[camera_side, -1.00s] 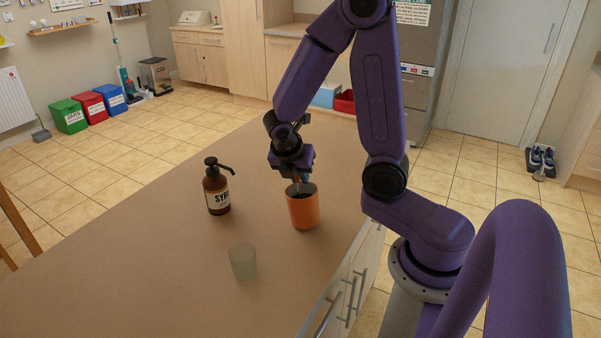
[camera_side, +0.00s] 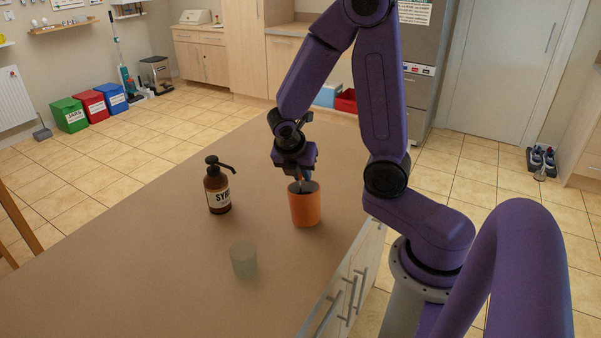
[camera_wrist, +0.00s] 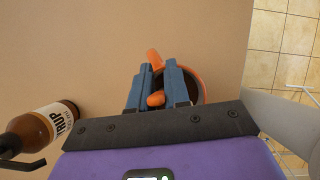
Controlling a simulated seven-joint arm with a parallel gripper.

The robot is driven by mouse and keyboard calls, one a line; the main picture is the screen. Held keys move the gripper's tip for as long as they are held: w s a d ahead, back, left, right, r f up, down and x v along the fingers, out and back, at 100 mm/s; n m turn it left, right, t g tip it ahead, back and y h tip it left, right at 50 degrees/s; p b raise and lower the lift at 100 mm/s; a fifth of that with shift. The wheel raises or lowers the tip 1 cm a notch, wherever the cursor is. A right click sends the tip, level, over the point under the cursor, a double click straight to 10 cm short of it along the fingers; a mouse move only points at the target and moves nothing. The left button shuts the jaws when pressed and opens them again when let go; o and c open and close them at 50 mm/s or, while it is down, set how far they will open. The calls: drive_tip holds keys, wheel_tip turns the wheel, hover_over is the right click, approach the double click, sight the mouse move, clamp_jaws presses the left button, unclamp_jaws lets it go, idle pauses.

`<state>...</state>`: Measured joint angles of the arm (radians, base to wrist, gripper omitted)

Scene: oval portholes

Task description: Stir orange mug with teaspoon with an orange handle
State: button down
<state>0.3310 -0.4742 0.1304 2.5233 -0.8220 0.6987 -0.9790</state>
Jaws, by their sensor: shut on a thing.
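The orange mug (camera_side: 305,209) stands upright on the counter, with a dark inside. In the wrist view its rim (camera_wrist: 203,84) shows behind my gripper's right finger. My gripper (camera_side: 302,184) points down over the mug's mouth in the side view. In the wrist view my gripper (camera_wrist: 158,85) is shut on the teaspoon's orange handle (camera_wrist: 156,99), which shows between its blue fingers. The spoon's bowl is hidden, so I cannot tell how deep it sits. Another orange piece beyond the fingertips may be the mug's handle.
A brown syrup pump bottle (camera_side: 217,191) stands left of the mug; it also shows in the wrist view (camera_wrist: 42,127). A frosted glass (camera_side: 243,261) stands nearer the camera. The counter's edge runs close to the mug's right. The counter's left part is clear.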

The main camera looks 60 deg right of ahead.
drive_tip(key=shift+s+f, duration=0.1)
drive_tip(key=shift+s, duration=0.1)
wheel_tip(320, 180, up, 9)
drive_tip(key=w, duration=0.1)
drive_tip(key=shift+d, duration=0.4)
idle(0.6)
idle(0.6)
wheel_tip(320, 180, up, 3)
drive_tip(key=shift+f, duration=0.1)
idle(0.3)
